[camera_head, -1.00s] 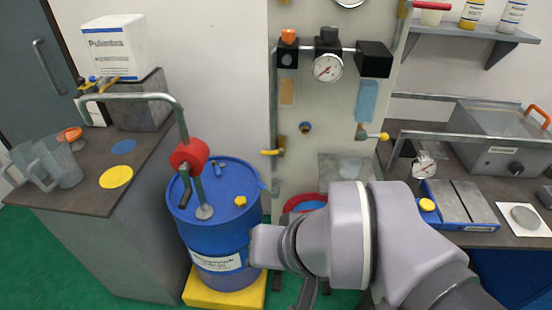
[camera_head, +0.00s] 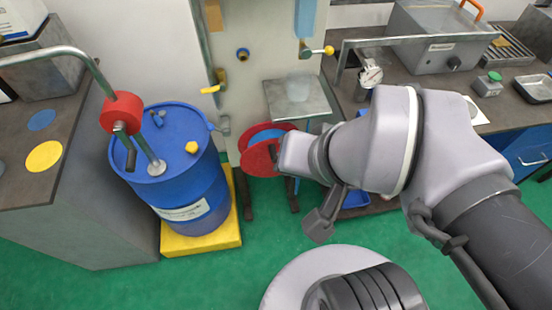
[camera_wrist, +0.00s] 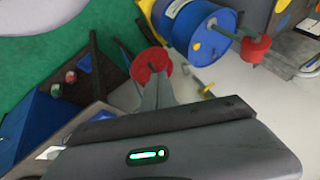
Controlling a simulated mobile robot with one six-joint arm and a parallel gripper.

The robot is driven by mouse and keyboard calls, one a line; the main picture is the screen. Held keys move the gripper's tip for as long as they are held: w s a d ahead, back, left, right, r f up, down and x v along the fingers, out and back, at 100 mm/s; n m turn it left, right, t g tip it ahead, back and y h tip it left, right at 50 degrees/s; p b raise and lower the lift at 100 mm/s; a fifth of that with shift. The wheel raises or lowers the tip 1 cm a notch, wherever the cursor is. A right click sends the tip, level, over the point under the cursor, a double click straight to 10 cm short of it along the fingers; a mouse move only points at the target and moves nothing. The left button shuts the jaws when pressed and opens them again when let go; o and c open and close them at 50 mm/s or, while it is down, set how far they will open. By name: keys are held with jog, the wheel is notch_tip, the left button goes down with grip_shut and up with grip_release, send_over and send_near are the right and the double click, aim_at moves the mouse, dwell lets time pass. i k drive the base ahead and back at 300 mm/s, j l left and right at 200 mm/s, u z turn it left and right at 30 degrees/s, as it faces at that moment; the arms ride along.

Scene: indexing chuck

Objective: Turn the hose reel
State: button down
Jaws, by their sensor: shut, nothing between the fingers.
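The hose reel (camera_head: 258,160), with red round flanges and a blue middle, stands low in front of the cream panel in the head view, partly hidden by my arm. In the wrist view a red disc of the reel (camera_wrist: 151,64) shows just beyond my fingers. My gripper (camera_wrist: 153,82) points at this disc with its grey fingers shut and empty. Its tips overlap the disc's lower part in the picture; I cannot tell whether they touch it. In the head view the fingers are mostly hidden by my wrist.
A blue drum (camera_head: 187,190) with a red-bodied pump (camera_head: 121,113) stands on a yellow base (camera_head: 205,241) left of the reel. A small grey shelf (camera_head: 297,99) sits above the reel. A workbench (camera_head: 430,78) is at right. Green floor (camera_head: 265,225) is open in front.

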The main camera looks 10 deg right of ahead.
aim_at(259, 146)
jog(key=k+j, duration=0.1)
jog(key=j, duration=0.3)
jog(key=k+j+u, duration=0.15)
jog(key=j, duration=0.7)
jog(key=i+l+u, duration=0.2)
jog(key=i+l, duration=0.15)
